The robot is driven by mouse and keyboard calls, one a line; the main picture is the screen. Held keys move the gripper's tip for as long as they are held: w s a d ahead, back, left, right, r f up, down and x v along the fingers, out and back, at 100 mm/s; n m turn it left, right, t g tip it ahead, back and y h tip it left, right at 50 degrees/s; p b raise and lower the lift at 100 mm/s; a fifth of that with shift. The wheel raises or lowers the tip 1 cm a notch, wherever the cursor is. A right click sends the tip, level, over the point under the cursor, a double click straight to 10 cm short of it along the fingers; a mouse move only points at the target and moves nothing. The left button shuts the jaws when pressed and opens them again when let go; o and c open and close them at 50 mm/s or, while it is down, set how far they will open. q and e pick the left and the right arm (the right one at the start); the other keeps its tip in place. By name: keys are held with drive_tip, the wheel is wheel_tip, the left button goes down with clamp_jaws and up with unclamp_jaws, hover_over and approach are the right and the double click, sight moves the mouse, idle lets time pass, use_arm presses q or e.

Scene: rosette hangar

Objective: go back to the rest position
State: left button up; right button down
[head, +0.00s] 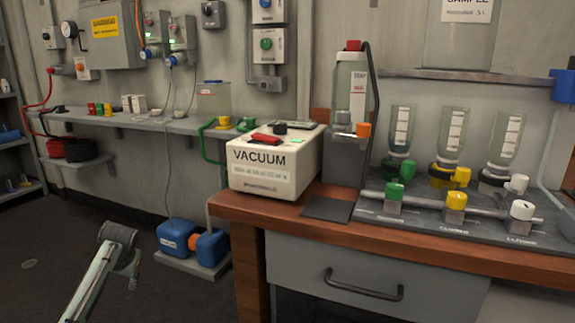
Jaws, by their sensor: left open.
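My left gripper (124,262) shows at the lower left, at the end of a pale slim arm link that rises from the bottom edge. It is open, with nothing seen in it. It hangs over the dark floor, apart from the bench, left of the blue containers in the picture. My right gripper is not in view.
A wooden bench (400,228) fills the right, bearing a white vacuum box (272,180) and a valve rack with inverted bottles (448,137). Blue containers (176,237) stand low beside it. A wall shelf (150,124) holds small items. The floor (60,225) at left is clear.

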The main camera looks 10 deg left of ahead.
use_arm(q)
drive_tip(key=s+d+f+m+h, duration=0.1)
drive_tip(key=s+d+f, duration=0.55)
drive_tip(key=s, duration=0.25)
drive_tip(key=s+d+f+m+h, duration=0.1)
drive_tip(key=s+d+f, duration=0.4)
drive_tip(key=s+d, duration=0.25)
drive_tip(key=s+d+r+m+h, duration=0.1)
drive_tip(key=s+d, duration=0.3)
drive_tip(key=s, duration=0.5)
drive_tip(key=s+d+r+h, duration=0.1)
drive_tip(key=s+d, duration=0.4)
drive_tip(key=s, duration=0.4)
wheel_tip(320, 180, down, 7)
drive_tip(key=w+g+p, duration=0.1)
drive_tip(key=p, duration=0.2)
drive_tip(key=shift+w+f, duration=0.15)
drive_tip(key=shift+w, duration=0.2)
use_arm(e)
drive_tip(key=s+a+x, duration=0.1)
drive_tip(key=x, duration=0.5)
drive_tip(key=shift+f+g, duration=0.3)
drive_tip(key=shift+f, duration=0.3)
